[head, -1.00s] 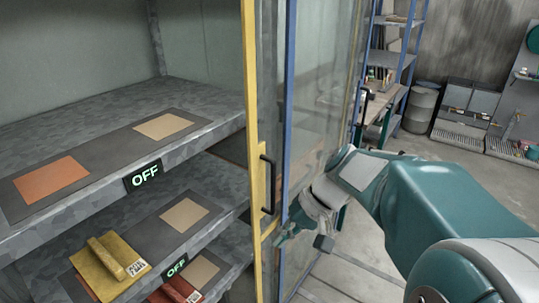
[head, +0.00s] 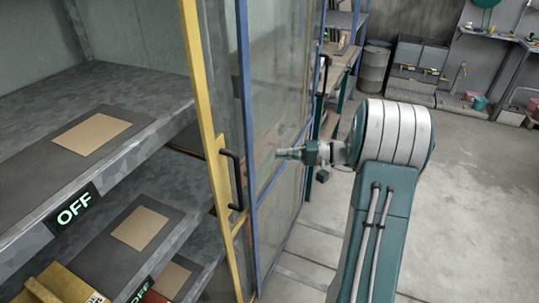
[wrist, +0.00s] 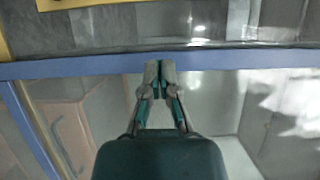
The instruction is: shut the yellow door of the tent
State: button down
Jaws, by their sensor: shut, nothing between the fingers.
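The yellow-framed door (head: 205,85) stands upright at the front of a shelf unit, left of centre in the head view. Its black handle (head: 238,182) is on the yellow post. A blue-framed clear panel (head: 246,130) is just right of it. My gripper (head: 280,153) is shut and empty, to the right of the handle and slightly higher, in front of the clear panel. In the wrist view, my fingertips (wrist: 160,70) are together and overlap a blue bar (wrist: 70,67); I cannot tell if they touch it. A yellow piece (wrist: 85,3) shows at the top left.
Grey shelves (head: 100,85) with tan pads and lit OFF signs (head: 75,209) are on the left. A rack (head: 343,40), a grey barrel (head: 373,70) and a bench (head: 418,60) stand at the back. The floor (head: 470,190) at right is clear.

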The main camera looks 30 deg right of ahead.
aim_at(224, 165)
jog(key=a, duration=0.3)
jog(key=w+a, duration=0.1)
jog(key=a, duration=0.5)
jog(key=shift+w+a, duration=0.15)
jog(key=shift+w, duration=0.05)
jog(key=shift+s+a, duration=0.35)
